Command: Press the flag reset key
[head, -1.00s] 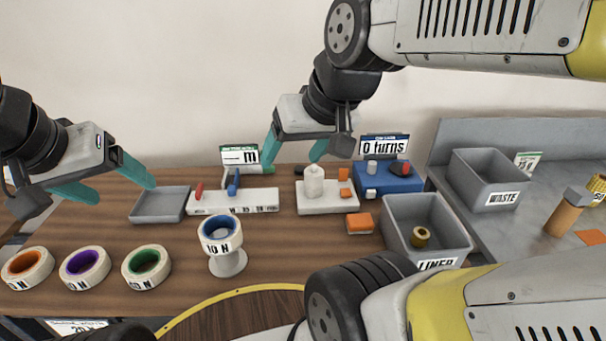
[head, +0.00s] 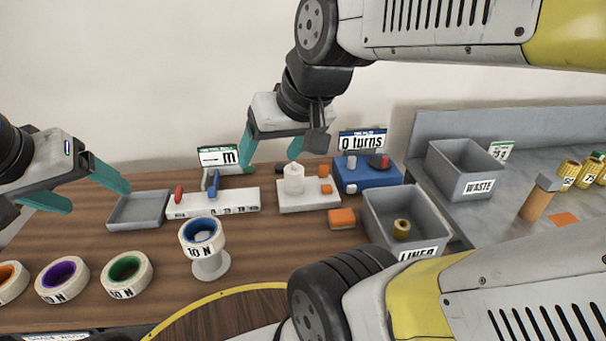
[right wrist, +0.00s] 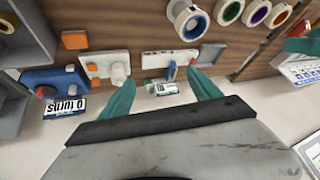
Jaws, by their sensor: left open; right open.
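No key in view is labelled flag reset, so I cannot tell which one it is. A blue counter box (head: 368,177) with a "0 turns" display (head: 362,141) stands at the back right; it bears a grey knob, a red and black knob and a pale front button. It shows at the left in the right wrist view (right wrist: 42,80). A small "m" display (head: 217,156) stands behind the white strip. My right gripper (head: 270,162) is open and empty above the table's back, between both displays. My left gripper (head: 98,199) is open and empty near the grey tray.
A white strip with red and blue levers (head: 235,202), a white block with a spool (head: 318,207) and an orange block (head: 342,219) stand mid-table. A grey tray (head: 117,214), tape rolls (head: 125,277), a liner bin (head: 375,228) and a waste bin (head: 437,176) surround them.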

